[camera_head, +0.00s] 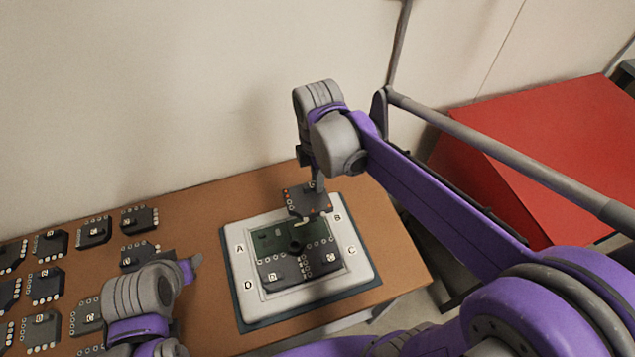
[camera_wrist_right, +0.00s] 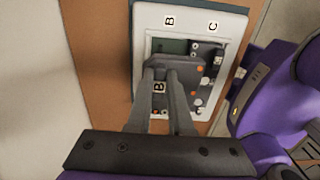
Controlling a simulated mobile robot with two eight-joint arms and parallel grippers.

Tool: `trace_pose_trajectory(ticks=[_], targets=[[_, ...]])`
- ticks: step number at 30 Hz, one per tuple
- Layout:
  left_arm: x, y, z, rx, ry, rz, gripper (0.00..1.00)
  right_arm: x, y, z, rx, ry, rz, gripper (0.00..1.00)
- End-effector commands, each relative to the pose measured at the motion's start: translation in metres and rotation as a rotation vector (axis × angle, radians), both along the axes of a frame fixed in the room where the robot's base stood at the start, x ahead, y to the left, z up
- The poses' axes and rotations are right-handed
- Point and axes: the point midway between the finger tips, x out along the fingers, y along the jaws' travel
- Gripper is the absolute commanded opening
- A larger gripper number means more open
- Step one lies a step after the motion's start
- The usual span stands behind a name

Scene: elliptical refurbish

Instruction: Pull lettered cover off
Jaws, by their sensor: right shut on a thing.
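My right gripper (camera_head: 317,186) is shut on a dark cover (camera_head: 306,203) and holds it above the back right part of a white-framed device (camera_head: 362,271). In the right wrist view, the fingertips (camera_wrist_right: 161,76) pinch this cover (camera_wrist_right: 183,72), and the letter B shows between the fingers. The device's frame carries the letters A, B, C and D. Its back half shows a bare green board (camera_head: 268,240). Dark covers D (camera_head: 274,273) and C (camera_head: 328,260) sit in its front half. My left gripper (camera_head: 194,264) is at the lower left, and its jaw opening is unclear.
Several loose dark lettered covers, such as one at the back (camera_head: 140,219), lie in rows on the left of the brown table (camera_head: 205,208). A wall stands behind. A red block-like surface (camera_head: 540,150) is at the right, past the table's edge.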

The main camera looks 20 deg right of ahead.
Motion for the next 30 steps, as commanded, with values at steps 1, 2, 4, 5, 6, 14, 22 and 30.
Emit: trace_pose_trajectory(ticks=[1, 2, 4, 5, 6, 14, 22, 30], targets=[[-0.001, 0.000, -0.001, 0.000, 0.001, 0.000, 0.49, -0.001, 0.000, 0.004, 0.000, 0.001, 0.000, 0.00], [-0.001, 0.000, -0.001, 0.000, 0.001, 0.000, 0.49, -0.001, 0.000, 0.006, 0.000, 0.001, 0.000, 0.00], [-0.001, 0.000, -0.001, 0.000, 0.001, 0.000, 0.49, -0.001, 0.000, 0.012, 0.000, 0.001, 0.000, 0.00], [-0.001, 0.000, -0.001, 0.000, 0.001, 0.000, 0.49, -0.001, 0.000, 0.014, 0.000, 0.001, 0.000, 0.00], [-0.001, 0.000, -0.001, 0.000, 0.001, 0.000, 0.49, -0.001, 0.000, 0.017, 0.000, 0.001, 0.000, 0.00], [0.000, 0.000, 0.000, 0.000, 0.001, 0.000, 0.49, -0.001, 0.000, 0.035, 0.000, 0.001, 0.000, 0.00], [0.000, 0.000, 0.000, 0.000, 0.001, 0.000, 0.49, -0.001, 0.000, 0.038, 0.000, 0.001, 0.000, 0.00], [0.000, 0.000, 0.000, 0.000, 0.001, 0.000, 0.49, -0.001, 0.000, 0.038, 0.000, 0.001, 0.000, 0.00]])
